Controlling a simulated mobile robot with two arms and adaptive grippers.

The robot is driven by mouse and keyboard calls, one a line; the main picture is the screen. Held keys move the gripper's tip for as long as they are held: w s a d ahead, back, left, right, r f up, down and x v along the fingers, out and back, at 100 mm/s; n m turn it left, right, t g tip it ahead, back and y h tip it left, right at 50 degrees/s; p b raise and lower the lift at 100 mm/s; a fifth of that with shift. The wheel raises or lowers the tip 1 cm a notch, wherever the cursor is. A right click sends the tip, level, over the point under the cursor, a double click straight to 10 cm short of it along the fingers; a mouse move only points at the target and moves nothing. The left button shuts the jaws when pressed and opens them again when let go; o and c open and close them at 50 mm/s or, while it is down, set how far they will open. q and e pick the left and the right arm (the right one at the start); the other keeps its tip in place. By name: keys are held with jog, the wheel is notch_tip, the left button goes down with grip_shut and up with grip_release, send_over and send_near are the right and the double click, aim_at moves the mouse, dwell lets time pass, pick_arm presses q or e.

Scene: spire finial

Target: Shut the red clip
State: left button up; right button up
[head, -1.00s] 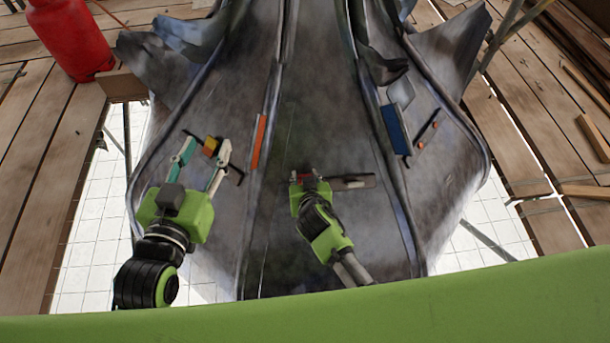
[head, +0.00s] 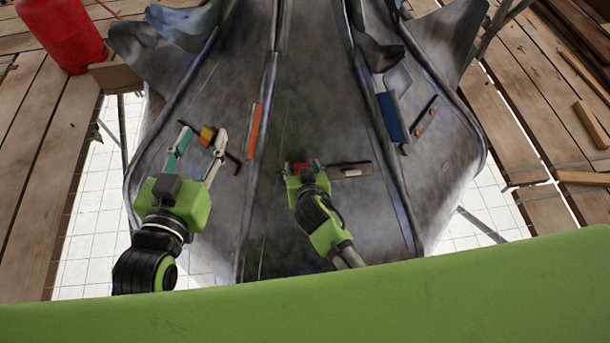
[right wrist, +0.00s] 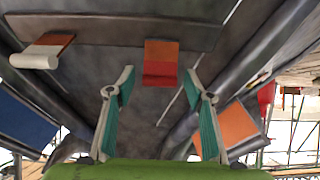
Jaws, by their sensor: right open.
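The red clip (head: 301,168) sits on the dark strip fixed across the grey spire panel. It is partly hidden by my right gripper in the head view. In the right wrist view the clip (right wrist: 160,70) shows as an orange upper part and a red lower part. My right gripper (head: 304,164) is open. Its fingers stand on either side of the clip in the right wrist view, with a visible gap on each side.
The dark strip (head: 352,170) extends right of the clip. A white and orange piece (right wrist: 40,54) is on it. An orange plate (head: 254,131) and a blue plate (head: 391,117) lie beside raised ribs. A red cylinder (head: 62,32) stands on planks at the upper left.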

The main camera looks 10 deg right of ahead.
jog(key=v, duration=1)
jog(key=shift+s, duration=0.15)
jog(key=shift+r, duration=0.15)
